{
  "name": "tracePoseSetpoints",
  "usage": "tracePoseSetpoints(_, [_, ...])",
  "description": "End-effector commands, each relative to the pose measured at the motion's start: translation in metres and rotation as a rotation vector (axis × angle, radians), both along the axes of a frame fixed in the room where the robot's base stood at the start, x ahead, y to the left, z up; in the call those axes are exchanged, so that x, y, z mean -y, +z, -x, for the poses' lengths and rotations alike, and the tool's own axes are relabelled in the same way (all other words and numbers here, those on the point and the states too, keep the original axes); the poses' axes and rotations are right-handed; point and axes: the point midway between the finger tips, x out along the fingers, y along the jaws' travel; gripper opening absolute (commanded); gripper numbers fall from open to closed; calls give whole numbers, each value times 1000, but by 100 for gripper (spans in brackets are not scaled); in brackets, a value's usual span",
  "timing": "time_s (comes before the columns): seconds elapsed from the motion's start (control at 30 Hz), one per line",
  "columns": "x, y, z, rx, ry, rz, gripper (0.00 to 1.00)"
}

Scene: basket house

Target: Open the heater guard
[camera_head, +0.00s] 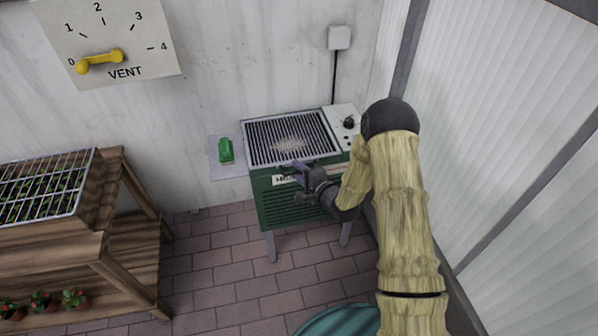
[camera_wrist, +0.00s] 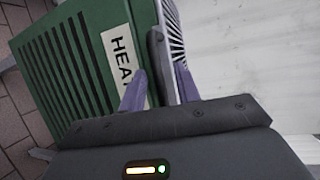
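The heater (camera_head: 283,208) is a green box on grey legs, with a "HEAT…" label on its front, partly hidden by my gripper. Its guard (camera_head: 275,130) is a slatted grille in a pale frame, lying flat and closed over the top. My gripper (camera_head: 291,172) is at the guard's front edge. In the wrist view, my gripper (camera_wrist: 161,82) has its two purple fingers apart, on either side of a dark handle (camera_wrist: 156,48) at that edge. A gap shows beside the handle, so the fingers do not look closed on it. The guard's slats (camera_wrist: 176,38) show beyond the right finger.
A control panel with a dark knob (camera_head: 349,123) is right of the guard. A green object (camera_head: 225,150) sits on a pale panel to the left. A wooden bench (camera_head: 125,215) stands at left. A vent dial (camera_head: 110,40) is on the wall. A teal round thing (camera_head: 335,320) is below.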

Motion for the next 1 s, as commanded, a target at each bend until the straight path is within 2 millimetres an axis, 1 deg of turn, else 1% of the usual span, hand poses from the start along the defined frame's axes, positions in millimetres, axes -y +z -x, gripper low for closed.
tracePoseSetpoints(0.1, [-2, -1, -3, 1, -1, 1, 33])
tracePoseSetpoints(0.3, [-2, -1, -3, 0, -1, 0, 33])
tracePoseSetpoints(0.47, [-2, -1, -2, -1, -1, 1, 1])
tracePoseSetpoints(0.5, [-2, -2, -2, -2, 0, 1, 0])
tracePoseSetpoints(0.77, [0, -2, -1, -10, -2, 4, 0])
tracePoseSetpoints(1.0, [8, 10, -4, -32, -15, 10, 0])
